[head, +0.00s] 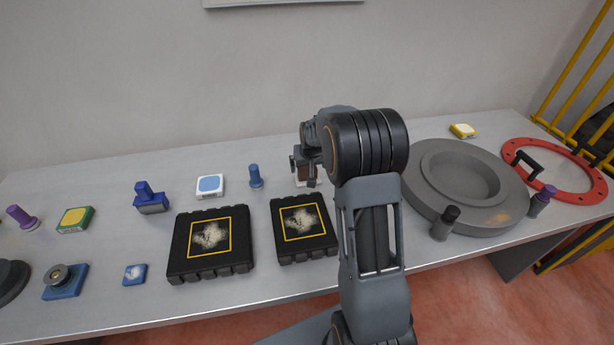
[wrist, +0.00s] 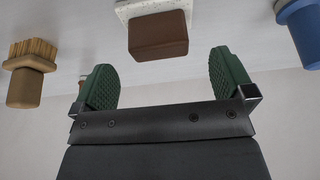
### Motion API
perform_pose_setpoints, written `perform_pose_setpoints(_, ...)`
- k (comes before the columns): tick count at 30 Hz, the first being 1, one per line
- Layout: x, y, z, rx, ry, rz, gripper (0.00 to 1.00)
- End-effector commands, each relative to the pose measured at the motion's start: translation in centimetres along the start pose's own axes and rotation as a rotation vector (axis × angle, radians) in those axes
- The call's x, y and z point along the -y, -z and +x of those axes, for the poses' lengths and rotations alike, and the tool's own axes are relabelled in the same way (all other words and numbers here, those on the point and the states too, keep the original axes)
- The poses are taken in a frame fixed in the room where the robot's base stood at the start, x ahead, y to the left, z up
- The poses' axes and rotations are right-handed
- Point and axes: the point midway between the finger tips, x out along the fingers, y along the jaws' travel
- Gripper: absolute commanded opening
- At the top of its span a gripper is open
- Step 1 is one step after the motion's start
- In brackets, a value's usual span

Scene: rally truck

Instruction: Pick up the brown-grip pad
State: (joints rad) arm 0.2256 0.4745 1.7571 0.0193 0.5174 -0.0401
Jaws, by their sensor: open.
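The brown-grip pad (wrist: 157,38) shows at the top middle of the wrist view, a brown block on a white speckled base. My gripper (wrist: 164,76) is open, its two green ribbed fingers spread apart with nothing between them. The pad's brown grip lies ahead of the gap between the fingertips, apart from them. In the head view my gripper (head: 305,170) is over the back middle of the table, and my arm and gripper hide most of the pad there.
A tan-bristled brush (wrist: 30,68) is left of the pad and a blue handle (wrist: 302,30) is right in the wrist view. On the table (head: 100,185), two black cases (head: 185,264) (head: 283,252) lie in front. A large grey round part (head: 424,202) and red ring (head: 591,195) lie right.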

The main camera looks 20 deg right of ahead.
Motion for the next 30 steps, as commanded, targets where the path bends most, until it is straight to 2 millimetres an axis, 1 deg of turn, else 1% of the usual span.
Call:
perform_pose_setpoints(1,0.0,0.0,0.4,0.002,0.0,0.0,1.0)
perform_pose_setpoints(8,0.0,0.0,1.6,0.002,0.0,-0.001,1.0)
perform_pose_setpoints(15,-0.2,0.2,4.8,0.002,0.0,-0.001,1.0)
perform_pose_setpoints(18,-0.2,0.2,5.7,0.001,0.0,-0.001,1.0)
perform_pose_setpoints(21,-0.2,0.2,6.1,0.001,0.0,-0.001,1.0)
perform_pose_setpoints(28,-0.2,0.2,6.2,0.0,0.0,0.0,1.0)
perform_pose_setpoints(30,-0.2,0.2,6.2,0.0,0.0,0.0,0.93)
